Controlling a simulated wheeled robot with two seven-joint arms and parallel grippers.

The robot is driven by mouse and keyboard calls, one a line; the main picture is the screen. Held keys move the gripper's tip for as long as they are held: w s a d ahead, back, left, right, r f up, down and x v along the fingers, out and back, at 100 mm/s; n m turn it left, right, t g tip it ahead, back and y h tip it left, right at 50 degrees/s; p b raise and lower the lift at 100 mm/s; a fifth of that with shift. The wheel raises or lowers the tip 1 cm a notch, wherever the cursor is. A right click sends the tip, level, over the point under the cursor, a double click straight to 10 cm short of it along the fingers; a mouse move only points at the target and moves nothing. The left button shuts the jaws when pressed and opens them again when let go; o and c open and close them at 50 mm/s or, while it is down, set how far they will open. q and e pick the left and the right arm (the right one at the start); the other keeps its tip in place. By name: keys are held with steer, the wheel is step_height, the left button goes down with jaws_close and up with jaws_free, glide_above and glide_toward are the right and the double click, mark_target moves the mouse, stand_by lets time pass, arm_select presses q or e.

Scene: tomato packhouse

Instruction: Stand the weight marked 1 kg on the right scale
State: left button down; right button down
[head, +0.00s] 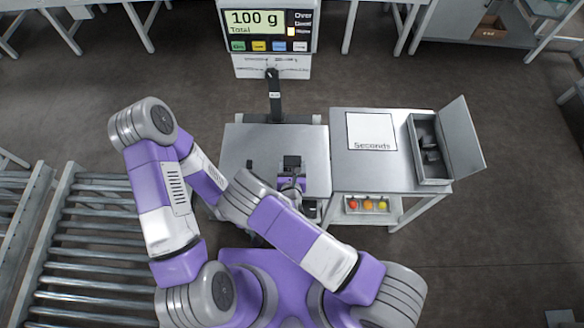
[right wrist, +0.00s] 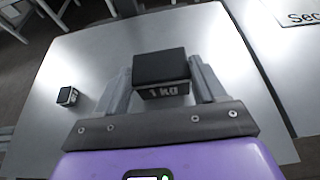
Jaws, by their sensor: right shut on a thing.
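The 1 kg weight (right wrist: 160,72) is a dark block whose pale lettered front shows in the right wrist view; in the head view it is a dark block (head: 292,162). My right gripper (head: 291,174) is shut on it, a finger on each side, over the scale's grey metal platform (head: 240,140). Whether the block touches the platform I cannot tell. The scale display (head: 260,20) reads 100 g. A smaller dark weight (right wrist: 67,96) stands on the platform to the left, apart from the gripper. My left gripper is hidden.
A side table (head: 345,170) right of the scale bears a white sheet marked Seconds (head: 371,131) and an open grey case (head: 414,135) with dark blocks. Coloured round items (head: 368,205) sit on its lower shelf. A roller conveyor (head: 90,240) lies at left.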

steer(key=shift+w+f, duration=0.1)
steer(key=shift+f, duration=0.1)
steer(key=shift+c, duration=0.5)
jaws_free()
steer(key=shift+f, duration=0.1)
